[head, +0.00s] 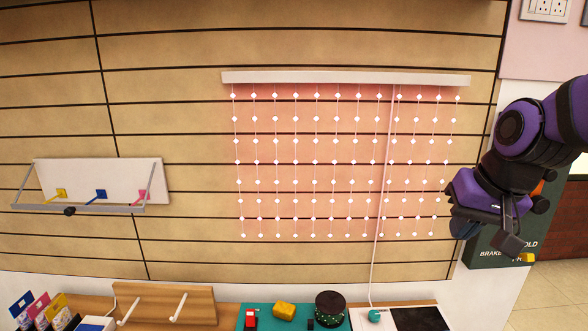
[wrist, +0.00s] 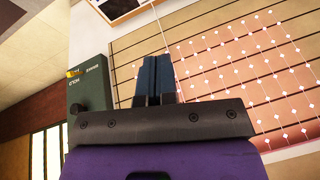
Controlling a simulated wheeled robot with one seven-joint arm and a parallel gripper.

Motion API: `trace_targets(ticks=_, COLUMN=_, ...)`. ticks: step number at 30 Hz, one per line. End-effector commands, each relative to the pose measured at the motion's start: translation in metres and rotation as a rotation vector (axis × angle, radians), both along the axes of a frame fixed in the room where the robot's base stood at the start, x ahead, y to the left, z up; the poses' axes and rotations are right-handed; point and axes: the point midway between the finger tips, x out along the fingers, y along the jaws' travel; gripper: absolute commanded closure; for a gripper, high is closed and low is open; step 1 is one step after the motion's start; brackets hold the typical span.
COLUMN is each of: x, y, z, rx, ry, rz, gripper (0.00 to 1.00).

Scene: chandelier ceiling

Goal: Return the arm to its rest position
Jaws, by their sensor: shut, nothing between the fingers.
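My gripper (wrist: 157,78) shows in the wrist view with its two dark fingers side by side and touching, nothing between them. In the head view my purple and black arm reaches in from the right edge. The gripper end (head: 468,226) there hangs in front of the right end of the slatted wall, and its fingertips are hard to make out. It is apart from the wall's hanging strings of beads.
A pink panel with white bead strings (head: 316,162) hangs on the slatted wall (head: 180,120) under a white rail (head: 345,78). A hook rack (head: 100,180) is at left. Below are a yellow block (head: 284,311), a dark round box (head: 330,308) and a wooden board (head: 165,303).

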Motion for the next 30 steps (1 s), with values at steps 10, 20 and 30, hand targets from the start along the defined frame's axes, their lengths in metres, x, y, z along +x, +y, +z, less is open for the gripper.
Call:
trace_targets(ticks=10, x=-0.080, y=-0.022, z=0.044, rx=-0.125, ry=-0.085, rz=0.100, gripper=1.00)
trace_targets(ticks=20, x=-0.116, y=-0.033, z=0.054, rx=-0.190, ry=-0.111, rz=0.133, gripper=1.00)
trace_targets(ticks=30, x=-0.116, y=-0.033, z=0.054, rx=-0.191, ry=-0.111, rz=0.134, gripper=1.00)
